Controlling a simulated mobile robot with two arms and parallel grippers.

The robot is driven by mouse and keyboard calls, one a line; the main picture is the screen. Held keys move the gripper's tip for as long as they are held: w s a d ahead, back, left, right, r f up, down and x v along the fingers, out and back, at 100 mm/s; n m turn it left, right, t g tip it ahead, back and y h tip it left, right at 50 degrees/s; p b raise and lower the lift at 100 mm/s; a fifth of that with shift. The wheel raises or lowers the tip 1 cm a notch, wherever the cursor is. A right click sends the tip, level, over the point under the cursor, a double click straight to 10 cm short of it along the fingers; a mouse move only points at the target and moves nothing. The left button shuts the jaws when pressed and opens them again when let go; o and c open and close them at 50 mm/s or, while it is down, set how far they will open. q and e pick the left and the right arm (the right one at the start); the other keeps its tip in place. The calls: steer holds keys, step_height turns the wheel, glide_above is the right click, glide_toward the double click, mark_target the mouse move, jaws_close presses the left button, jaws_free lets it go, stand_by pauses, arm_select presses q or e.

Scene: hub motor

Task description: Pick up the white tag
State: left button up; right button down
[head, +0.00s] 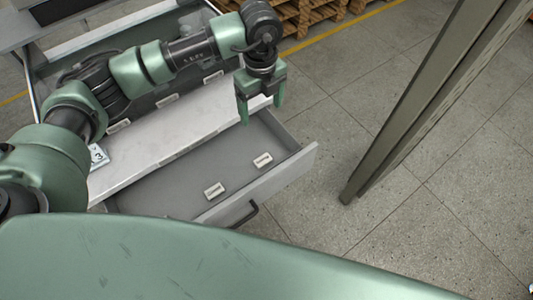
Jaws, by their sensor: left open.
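A white tag (98,156) with dark print, which looks like a number, lies at the left end of the pale grey top surface (165,135). My left forearm and elbow are close beside it. My left gripper (260,112) is open, empty and pointing down. It appears above the right end of the pale surface and the back of the open drawer, well to the right of the tag. My right gripper is out of view.
An open grey drawer (291,175) with a dark handle holds two small white labels (214,190) (262,160). More labels line the dark strip behind the surface. A grey post (415,100) stands to the right, with clear tiled floor around it. Wooden pallets (305,15) are at the back.

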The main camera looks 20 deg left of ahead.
arm_select(q)
step_height(320, 180, down, 11)
steer(key=b, duration=1)
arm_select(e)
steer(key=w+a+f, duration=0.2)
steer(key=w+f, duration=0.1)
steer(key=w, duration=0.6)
arm_select(q)
steer(key=b, duration=0.7)
glide_above(263, 160)
step_height(263, 160, down, 7)
steer(key=shift+s+r, duration=0.1)
steer(key=shift+s, duration=0.05)
steer(key=shift+f, duration=0.5)
steer(key=f, duration=0.3)
steer(key=f+b, duration=0.1)
steer(key=f, duration=0.3)
steer(key=shift+w, duration=0.2)
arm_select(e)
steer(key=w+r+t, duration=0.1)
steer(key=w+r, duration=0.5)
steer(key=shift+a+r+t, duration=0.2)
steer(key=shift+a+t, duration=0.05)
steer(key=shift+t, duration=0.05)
arm_select(q)
steer(key=shift+c, duration=0.3)
steer(key=shift+r, duration=0.1)
steer(key=c, duration=1.3)
steer(key=shift+c, duration=0.2)
